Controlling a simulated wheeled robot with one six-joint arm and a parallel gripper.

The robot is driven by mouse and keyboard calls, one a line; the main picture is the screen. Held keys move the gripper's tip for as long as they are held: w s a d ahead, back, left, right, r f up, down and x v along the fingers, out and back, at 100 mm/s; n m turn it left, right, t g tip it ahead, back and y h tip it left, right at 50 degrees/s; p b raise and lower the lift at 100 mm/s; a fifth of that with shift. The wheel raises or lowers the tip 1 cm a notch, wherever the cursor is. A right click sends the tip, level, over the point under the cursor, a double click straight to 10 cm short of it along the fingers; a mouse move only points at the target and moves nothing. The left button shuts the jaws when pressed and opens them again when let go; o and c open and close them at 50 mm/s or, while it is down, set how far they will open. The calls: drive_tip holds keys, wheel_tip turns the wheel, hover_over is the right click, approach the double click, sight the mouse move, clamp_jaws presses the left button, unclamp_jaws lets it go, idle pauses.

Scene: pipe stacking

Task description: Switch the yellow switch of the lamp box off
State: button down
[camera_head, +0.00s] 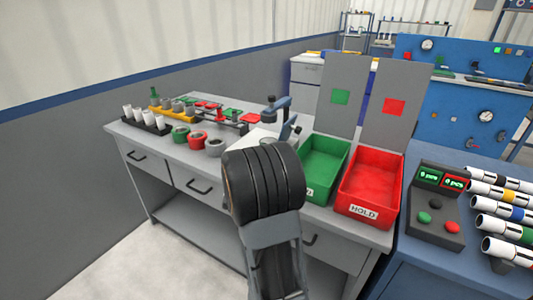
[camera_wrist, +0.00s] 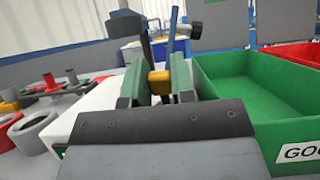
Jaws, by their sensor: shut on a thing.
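In the wrist view my gripper (camera_wrist: 160,82) has its two green-padded fingers closed around a small yellow switch (camera_wrist: 160,76), which shows between them. A white box surface (camera_wrist: 88,118), seemingly the lamp box, lies left of and below the fingers. The gripper's dark body hides much of it. In the head view only a small pale part of that box (camera_head: 258,137) shows behind my black wrist, and my fingers and the switch are hidden there.
A green bin (camera_head: 322,168) stands close to the right of my gripper, with a red bin (camera_head: 372,186) beyond it. A dark clamp-like stand (camera_head: 277,106) rises behind the box. Pipe rings (camera_head: 216,147) and racked parts (camera_head: 146,120) fill the bench to the left.

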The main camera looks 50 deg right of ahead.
drive_tip(key=c, duration=1)
unclamp_jaws()
drive_tip(key=shift+o, duration=0.2)
drive_tip(key=v, duration=1.4)
drive_tip(key=shift+w+d, duration=0.1)
